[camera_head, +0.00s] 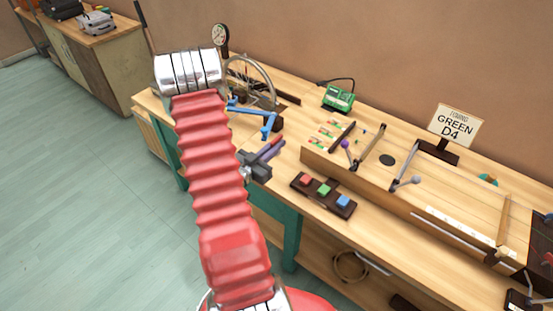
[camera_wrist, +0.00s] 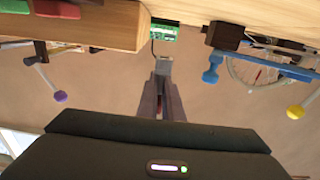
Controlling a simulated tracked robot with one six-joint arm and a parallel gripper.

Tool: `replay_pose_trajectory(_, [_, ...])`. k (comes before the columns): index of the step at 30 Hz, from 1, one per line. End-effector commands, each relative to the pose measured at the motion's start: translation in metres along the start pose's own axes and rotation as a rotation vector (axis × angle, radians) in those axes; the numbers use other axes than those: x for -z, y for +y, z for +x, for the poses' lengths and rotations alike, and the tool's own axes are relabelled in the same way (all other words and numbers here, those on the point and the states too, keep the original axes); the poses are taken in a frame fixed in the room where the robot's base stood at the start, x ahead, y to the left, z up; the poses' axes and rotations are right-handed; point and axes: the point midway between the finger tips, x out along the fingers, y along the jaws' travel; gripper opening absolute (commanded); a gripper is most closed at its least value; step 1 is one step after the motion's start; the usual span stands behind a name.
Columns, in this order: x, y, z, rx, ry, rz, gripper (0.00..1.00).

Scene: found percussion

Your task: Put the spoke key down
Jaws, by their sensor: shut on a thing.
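My gripper (camera_head: 274,148) is over the left part of the workbench (camera_head: 340,213) in the head view, its fingers pointing toward the back right. In the wrist view my gripper (camera_wrist: 163,82) is shut on a small grey piece, which I take to be the spoke key (camera_wrist: 163,66). A little red shows between the fingers. The key's lower part is hidden by the fingers. In the head view the key cannot be told apart clearly. I cannot tell the exact gap between key and bench.
A blue clamp stand (camera_head: 258,118) and a spoked wheel (camera_head: 262,90) stand behind. A button block (camera_head: 323,194) with red, green and blue buttons lies to the right, before a long wooden instrument (camera_head: 400,200). A green device (camera_head: 338,98) and a "GREEN D4" sign (camera_head: 457,123) stand at the back.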

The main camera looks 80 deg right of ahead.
Motion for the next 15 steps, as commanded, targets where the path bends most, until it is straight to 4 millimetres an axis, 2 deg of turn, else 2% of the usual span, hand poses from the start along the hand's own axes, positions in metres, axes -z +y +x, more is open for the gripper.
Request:
replay_pose_trajectory(6, [-0.023,0.000,0.000,0.001,-0.001,-0.001,0.00])
replay_pose_trajectory(15, [-0.026,-0.001,0.000,0.001,0.001,0.001,0.00])
